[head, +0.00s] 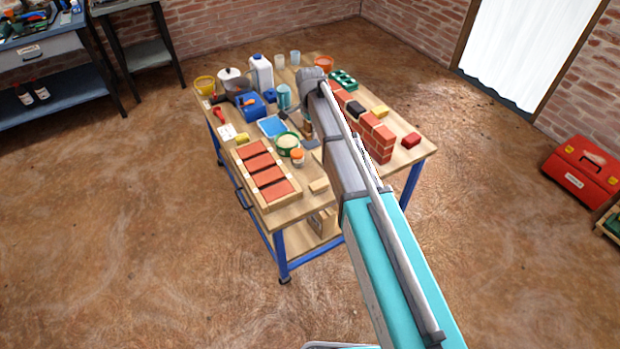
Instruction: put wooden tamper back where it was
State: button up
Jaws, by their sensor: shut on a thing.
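My arm reaches from the lower right over the worktable (222,160), its grey rounded joint above the table's far half. My gripper does not show; the arm covers that part of the scene. A small brown piece (307,128) shows just left of the arm, partly covered; I cannot tell whether it is the wooden tamper. No other thing can be made out as the tamper, and what my gripper holds is hidden.
A wooden tray of red bricks (268,178) fills the front left. A brick wall (378,138) stands right of my arm, with a loose red brick (411,140) beyond. A green-rimmed bowl (289,143), white jug (261,72) and green block (343,79) crowd the table.

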jog(key=s+d+f+b, duration=0.7)
jog(key=s+f+b, duration=0.1)
jog(key=s, duration=0.3)
jog(key=shift+d, duration=0.3)
jog(key=shift+f, duration=0.1)
jog(key=w+a+f+b, duration=0.2)
jog(key=w+f+b, duration=0.1)
jog(key=w+a+f+b, duration=0.3)
jog(key=w, duration=0.1)
jog(key=w+a+f+b, duration=0.3)
jog(key=shift+w, duration=0.2)
jog(key=shift+f, duration=0.1)
dwell(0.4)
